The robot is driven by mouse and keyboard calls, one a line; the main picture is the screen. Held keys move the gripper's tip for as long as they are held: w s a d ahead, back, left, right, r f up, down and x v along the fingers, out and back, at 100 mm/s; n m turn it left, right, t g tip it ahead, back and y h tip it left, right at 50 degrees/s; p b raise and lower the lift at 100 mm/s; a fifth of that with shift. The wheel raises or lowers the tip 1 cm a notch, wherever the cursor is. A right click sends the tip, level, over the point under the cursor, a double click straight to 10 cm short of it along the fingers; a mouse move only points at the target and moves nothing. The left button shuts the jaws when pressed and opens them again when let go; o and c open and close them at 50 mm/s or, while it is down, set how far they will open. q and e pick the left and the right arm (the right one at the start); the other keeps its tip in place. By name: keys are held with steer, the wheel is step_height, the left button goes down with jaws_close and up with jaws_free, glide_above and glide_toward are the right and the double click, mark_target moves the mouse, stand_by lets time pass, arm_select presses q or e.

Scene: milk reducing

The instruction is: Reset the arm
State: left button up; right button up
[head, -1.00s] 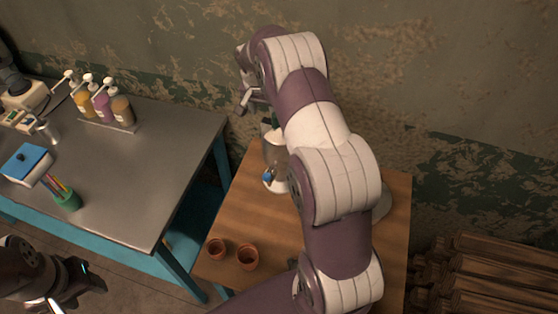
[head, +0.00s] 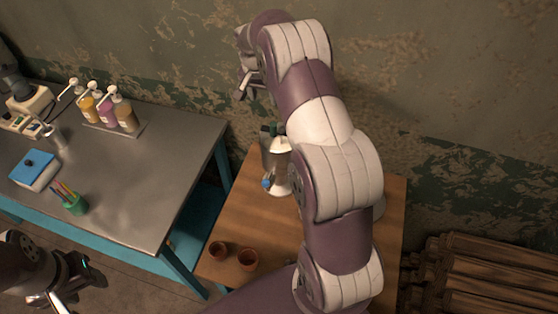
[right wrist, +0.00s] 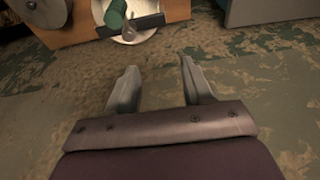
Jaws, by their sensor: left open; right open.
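My right arm (head: 325,140) rises over the wooden table and bends toward the back wall. Its gripper (head: 243,88) is up above the table's far left part, in front of the wall. In the right wrist view the right gripper (right wrist: 160,85) has its two fingers apart with nothing between them. My left gripper (head: 82,285) is at the lower left of the head view, in front of the metal bench, open and empty.
A metal bench (head: 140,170) holds pump bottles (head: 105,112), a blue-lidded box (head: 35,168) and a green pencil cup (head: 76,205). The wooden table (head: 240,215) bears a machine (head: 280,170), partly hidden by my arm, and two small pots (head: 247,259). Stacked wood (head: 490,275) lies right.

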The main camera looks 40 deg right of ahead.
steer(key=shift+r, duration=0.35)
steer(key=s+a+f+n+y+b, duration=0.1)
steer(key=s+a+f+n+b, duration=0.4)
steer(key=s+a, duration=0.4)
steer(key=s+a+f+n+y+b, duration=0.1)
steer(key=s+a+f+n+b, duration=0.4)
steer(key=s+a, duration=0.4)
steer(key=s+b, duration=0.1)
steer(key=s, duration=0.5)
steer(key=shift+s+f+b, duration=0.2)
steer(key=shift+f+b, duration=0.05)
steer(key=shift+b, duration=0.05)
